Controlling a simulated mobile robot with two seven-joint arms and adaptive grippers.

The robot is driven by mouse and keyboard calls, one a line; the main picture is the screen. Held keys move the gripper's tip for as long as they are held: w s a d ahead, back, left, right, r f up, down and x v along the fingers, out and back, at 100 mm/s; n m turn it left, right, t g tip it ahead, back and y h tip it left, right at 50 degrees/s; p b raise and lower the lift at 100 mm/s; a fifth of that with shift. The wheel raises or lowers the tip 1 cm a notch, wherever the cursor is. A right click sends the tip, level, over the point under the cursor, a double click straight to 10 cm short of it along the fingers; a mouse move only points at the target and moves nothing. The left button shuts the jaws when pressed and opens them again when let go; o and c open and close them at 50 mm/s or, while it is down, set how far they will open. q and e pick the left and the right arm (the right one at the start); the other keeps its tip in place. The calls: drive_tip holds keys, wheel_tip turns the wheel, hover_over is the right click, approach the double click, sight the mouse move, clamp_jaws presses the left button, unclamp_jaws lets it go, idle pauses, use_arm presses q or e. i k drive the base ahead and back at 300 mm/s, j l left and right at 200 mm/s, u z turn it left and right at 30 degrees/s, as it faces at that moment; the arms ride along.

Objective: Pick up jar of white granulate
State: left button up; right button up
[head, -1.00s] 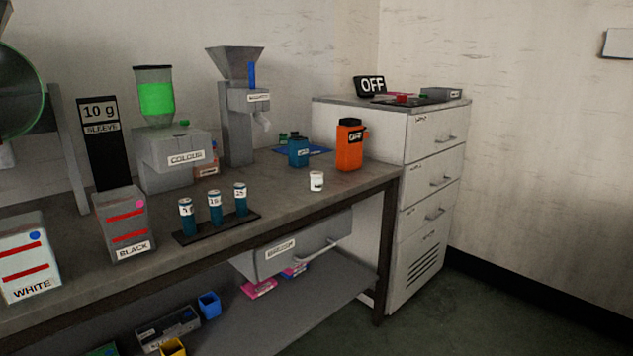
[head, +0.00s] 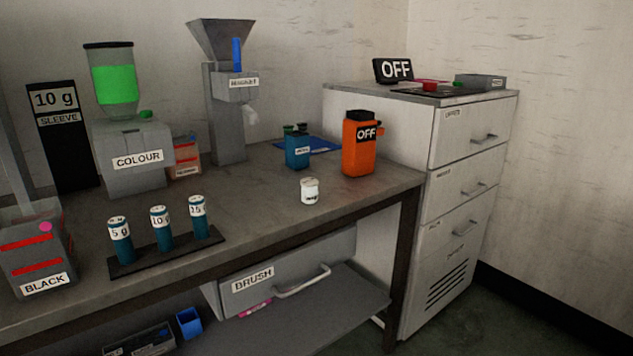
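A small white jar (head: 310,191) with a lid and a dark label stands upright on the workbench (head: 262,222), close to its front edge and right of centre. I cannot see what is inside it. Neither of my grippers shows in the head view.
An orange canister (head: 359,146) and a blue container (head: 297,151) stand behind the jar. A grey hopper machine (head: 226,110) and a COLOUR dispenser (head: 137,160) stand behind. The bench around the jar is clear.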

sight(309, 185)
drive_tip(key=i+l+u, duration=0.1)
drive_tip(key=i+l, duration=0.25)
drive_tip(key=i+l+u, duration=0.15)
drive_tip(key=i+l, duration=0.15)
drive_tip(key=i+l+u, duration=0.1)
drive_tip(key=i+l, duration=0.2)
drive_tip(key=l, duration=0.15)
drive_tip(key=i+l+u, duration=0.15)
drive_tip(key=i+l, duration=0.15)
drive_tip(key=i+l+u, duration=0.1)
drive_tip(key=i+l, duration=0.15)
drive_tip(key=l, duration=0.3)
